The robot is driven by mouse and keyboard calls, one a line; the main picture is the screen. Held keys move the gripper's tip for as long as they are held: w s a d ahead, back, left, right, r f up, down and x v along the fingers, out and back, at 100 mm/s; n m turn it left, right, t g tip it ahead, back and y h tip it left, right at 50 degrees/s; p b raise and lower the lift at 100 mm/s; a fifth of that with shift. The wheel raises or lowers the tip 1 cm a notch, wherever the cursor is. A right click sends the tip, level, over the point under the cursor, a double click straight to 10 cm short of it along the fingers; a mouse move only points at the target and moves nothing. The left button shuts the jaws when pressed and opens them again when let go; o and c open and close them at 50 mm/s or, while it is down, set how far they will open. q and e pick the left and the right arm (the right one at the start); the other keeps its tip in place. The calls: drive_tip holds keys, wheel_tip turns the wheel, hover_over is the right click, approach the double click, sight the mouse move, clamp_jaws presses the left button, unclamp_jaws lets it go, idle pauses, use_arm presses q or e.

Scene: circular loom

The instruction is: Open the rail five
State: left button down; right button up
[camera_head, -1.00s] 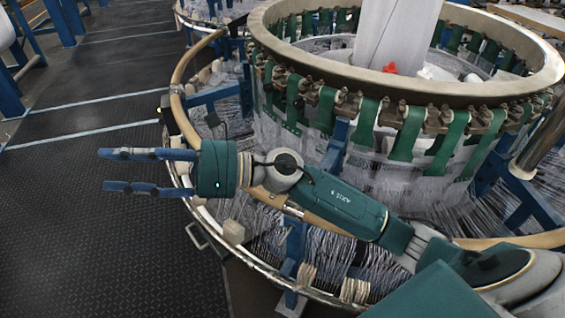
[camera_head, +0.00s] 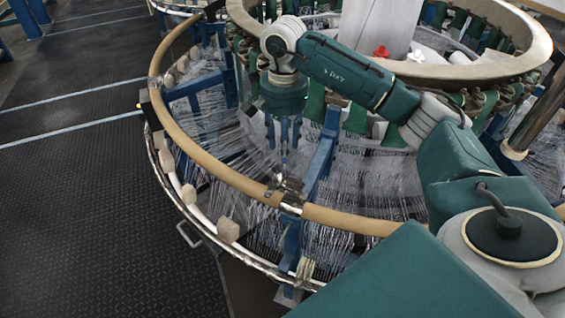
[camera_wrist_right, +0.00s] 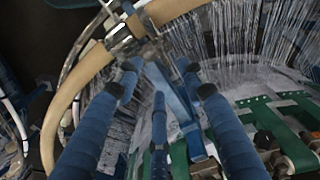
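The rail (camera_head: 222,172) is a tan curved tube around the loom. A metal latch or joint (camera_head: 289,192) sits on it near the picture's middle. The right wrist view shows the tan rail (camera_wrist_right: 66,100) and its metal latch (camera_wrist_right: 130,36) at the upper left. My right gripper (camera_head: 284,143) points down, inside the ring and just behind the latch in the head view. Its blue fingers (camera_wrist_right: 160,85) are spread and empty, apart from the latch. No number marking the rail is readable. My left gripper is in neither current view.
The loom's central ring (camera_head: 420,72) with green straps stands behind my arm. A blue upright bracket (camera_head: 322,155) and many white threads lie close to the gripper. A lower metal rim (camera_head: 190,205) runs outside the rail. Dark floor (camera_head: 75,195) at left is clear.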

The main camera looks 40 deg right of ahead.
sight(283, 167)
wheel_tip(283, 167, down, 8)
drive_tip(key=shift+f+p, duration=0.15)
drive_tip(key=shift+p, duration=1)
drive_tip(key=shift+w, duration=0.1)
clamp_jaws()
